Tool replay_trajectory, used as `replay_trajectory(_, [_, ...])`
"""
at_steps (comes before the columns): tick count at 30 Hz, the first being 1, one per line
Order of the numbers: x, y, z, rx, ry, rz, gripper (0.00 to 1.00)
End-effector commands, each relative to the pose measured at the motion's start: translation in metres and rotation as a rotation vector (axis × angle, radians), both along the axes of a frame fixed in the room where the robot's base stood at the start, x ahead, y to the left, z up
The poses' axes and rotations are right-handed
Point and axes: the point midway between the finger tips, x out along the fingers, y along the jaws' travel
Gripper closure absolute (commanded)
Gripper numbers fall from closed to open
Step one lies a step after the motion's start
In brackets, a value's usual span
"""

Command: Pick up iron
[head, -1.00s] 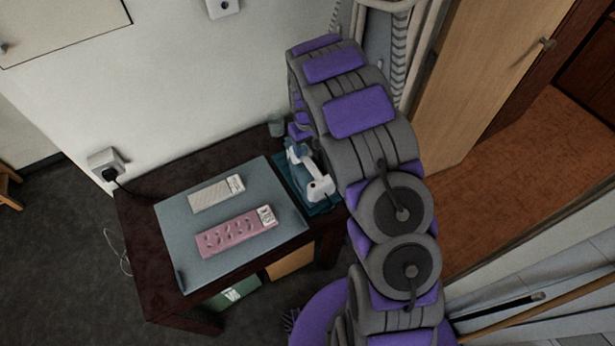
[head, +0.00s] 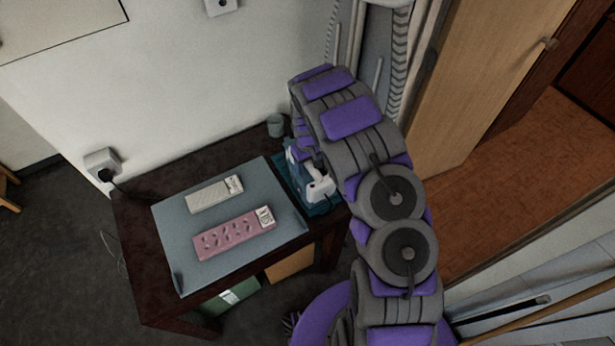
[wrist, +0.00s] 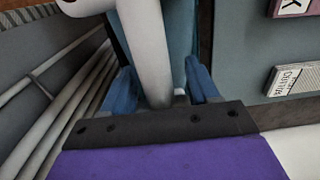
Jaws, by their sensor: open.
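The iron (head: 320,190) is white and blue and sits on the right end of the dark table, partly hidden by my arm. In the wrist view its pale handle (wrist: 148,50) runs down between the two blue fingers of my gripper (wrist: 160,82). The fingers are apart, one on each side of the handle; I cannot tell whether either touches it. In the head view my gripper (head: 299,150) is over the iron, mostly hidden behind my arm.
A grey-blue mat (head: 185,248) on the table (head: 145,250) carries a pink box (head: 234,234) and a white box (head: 214,194), left of the iron. A small cup (head: 277,126) stands behind. A wall socket with a plug (head: 103,165) is at left. Pale pipes (wrist: 60,100) show beside my gripper.

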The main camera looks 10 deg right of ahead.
Motion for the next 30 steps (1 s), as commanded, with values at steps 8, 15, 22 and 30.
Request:
replay_trajectory(8, [0.0004,-0.0001,0.0006,0.0,-0.001,0.0,0.58])
replay_trajectory(15, [0.0005,-0.0002,0.0007,0.0,-0.001,-0.001,0.81])
replay_trajectory(22, [0.0008,-0.0002,0.0011,0.0,-0.002,-0.001,1.0])
replay_trajectory(30, [0.001,-0.0001,0.0033,0.0,-0.003,-0.001,1.0])
